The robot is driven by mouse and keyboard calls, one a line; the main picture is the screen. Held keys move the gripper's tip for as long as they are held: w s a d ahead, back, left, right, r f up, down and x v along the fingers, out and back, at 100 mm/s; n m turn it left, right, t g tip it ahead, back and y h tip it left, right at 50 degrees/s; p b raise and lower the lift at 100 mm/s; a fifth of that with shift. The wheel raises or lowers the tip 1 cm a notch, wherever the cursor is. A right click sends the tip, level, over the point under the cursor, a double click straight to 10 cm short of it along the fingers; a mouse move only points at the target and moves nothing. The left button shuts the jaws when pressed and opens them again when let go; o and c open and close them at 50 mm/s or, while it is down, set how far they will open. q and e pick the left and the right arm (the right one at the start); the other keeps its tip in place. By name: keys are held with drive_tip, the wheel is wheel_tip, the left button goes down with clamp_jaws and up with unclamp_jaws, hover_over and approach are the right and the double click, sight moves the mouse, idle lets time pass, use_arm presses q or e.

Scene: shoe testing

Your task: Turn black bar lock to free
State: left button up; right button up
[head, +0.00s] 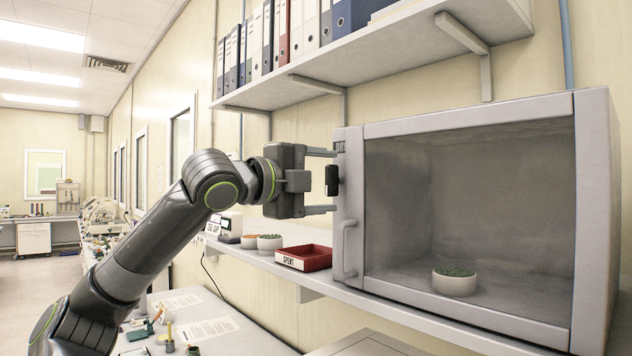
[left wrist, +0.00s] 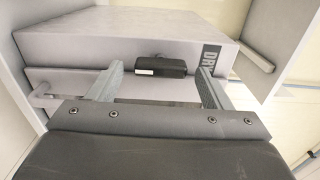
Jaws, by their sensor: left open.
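The black bar lock (head: 332,180) is a short dark block on the left edge of the grey cabinet (head: 591,200); it stands upright in the head view. In the left wrist view the bar lock (left wrist: 158,67) lies crosswise between my fingers, with a small white mark at its left end. My left gripper (head: 328,181) is open, one finger above the bar and one below it in the head view. In the left wrist view my left gripper (left wrist: 159,72) shows a gap between each finger and the bar. My right gripper is not in view.
A grey door handle (head: 348,248) sits below the lock. A white bowl of green bits (head: 454,281) is inside the cabinet behind the clear front. A red SPENT tray (head: 304,257) and two small bowls stand on the shelf to the left. A binder shelf (head: 380,45) hangs above.

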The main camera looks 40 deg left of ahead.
use_arm(q)
drive_tip(key=shift+s+f+b, duration=0.1)
drive_tip(key=shift+s+b, duration=0.3)
drive_tip(key=shift+b, duration=0.05)
drive_tip(key=s+a+b, duration=0.1)
drive_tip(key=s+b, duration=0.8)
drive_tip(key=s, duration=0.7)
drive_tip(key=shift+s+a, duration=0.25)
drive_tip(key=shift+s, duration=0.1)
